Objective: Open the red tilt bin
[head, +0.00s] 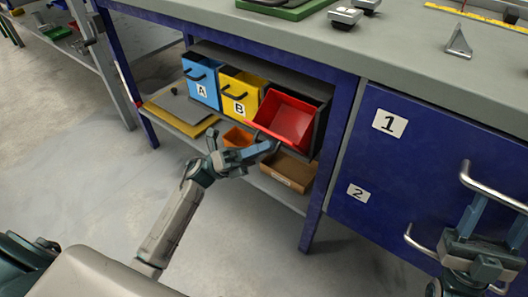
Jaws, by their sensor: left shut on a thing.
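The red tilt bin (287,118) is tipped forward out of its frame under the workbench, and its red inside shows. It is the rightmost of three bins in a row. My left gripper (272,145) is at the bin's front lower edge and is shut on its handle, which the fingers mostly hide. My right gripper (484,206) is at the lower right, by the drawer handle (490,187). I cannot tell whether its fingers touch that handle.
A blue bin A (202,91) and a yellow bin B (239,107) stand upright to the left. Below are an orange container (238,137) and a cardboard box (289,172) on the lower shelf. Blue drawers (380,165) stand right of the bench leg (325,180). The floor at left is clear.

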